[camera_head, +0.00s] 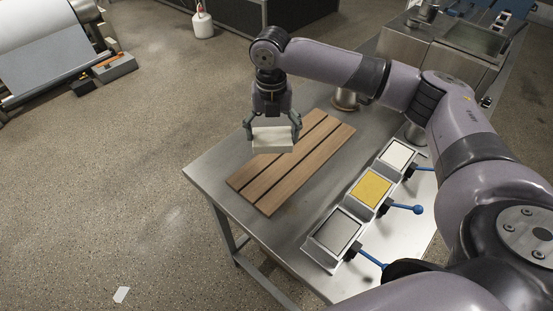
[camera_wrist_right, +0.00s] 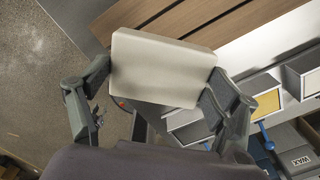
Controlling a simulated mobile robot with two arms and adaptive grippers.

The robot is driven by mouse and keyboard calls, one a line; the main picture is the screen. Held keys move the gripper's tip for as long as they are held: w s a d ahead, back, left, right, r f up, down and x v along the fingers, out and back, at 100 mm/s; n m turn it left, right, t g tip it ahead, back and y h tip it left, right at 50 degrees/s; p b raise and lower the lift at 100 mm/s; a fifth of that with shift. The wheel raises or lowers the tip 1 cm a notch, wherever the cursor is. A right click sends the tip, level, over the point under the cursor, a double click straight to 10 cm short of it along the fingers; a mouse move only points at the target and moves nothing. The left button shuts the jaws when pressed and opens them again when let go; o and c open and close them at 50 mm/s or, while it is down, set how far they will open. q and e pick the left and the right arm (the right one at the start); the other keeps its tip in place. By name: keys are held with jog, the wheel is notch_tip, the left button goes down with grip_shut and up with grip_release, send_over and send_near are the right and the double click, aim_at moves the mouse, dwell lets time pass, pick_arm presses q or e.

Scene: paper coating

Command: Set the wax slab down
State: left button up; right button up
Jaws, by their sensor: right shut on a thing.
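The wax slab (camera_head: 272,139) is a pale off-white block. My right gripper (camera_head: 272,128) is shut on it, with one finger at each side, over the far left part of the wooden slatted board (camera_head: 270,193). In the right wrist view the slab (camera_wrist_right: 162,70) sits between the two fingers of the right gripper (camera_wrist_right: 160,90), and the board's brown slats (camera_wrist_right: 195,18) show behind it. The slab appears to be held above the board; the exact gap cannot be told. My left gripper is not in view.
The board lies on a steel table (camera_head: 222,168). To its right is a row of framed trays with blue-knobbed handles: white (camera_head: 397,154), yellow (camera_head: 371,189) and grey (camera_head: 338,230). A round metal container (camera_head: 345,99) stands behind the board. A paper roll machine (camera_head: 45,50) is at far left.

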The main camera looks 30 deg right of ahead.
notch_tip(320, 180, down, 8)
jog(key=shift+w+r+p, duration=0.1)
jog(key=shift+w+p, duration=0.05)
jog(key=shift+p, duration=0.4)
jog(key=shift+f, duration=0.7)
notch_tip(320, 180, down, 3)
jog(key=shift+f+p, duration=0.2)
jog(key=shift+p, duration=0.2)
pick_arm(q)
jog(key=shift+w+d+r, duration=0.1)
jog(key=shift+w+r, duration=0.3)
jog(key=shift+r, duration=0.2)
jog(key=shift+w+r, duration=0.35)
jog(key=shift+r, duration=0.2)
pick_arm(e)
jog(key=shift+f, duration=0.2)
jog(key=shift+f, duration=0.15)
jog(key=o, duration=1.2)
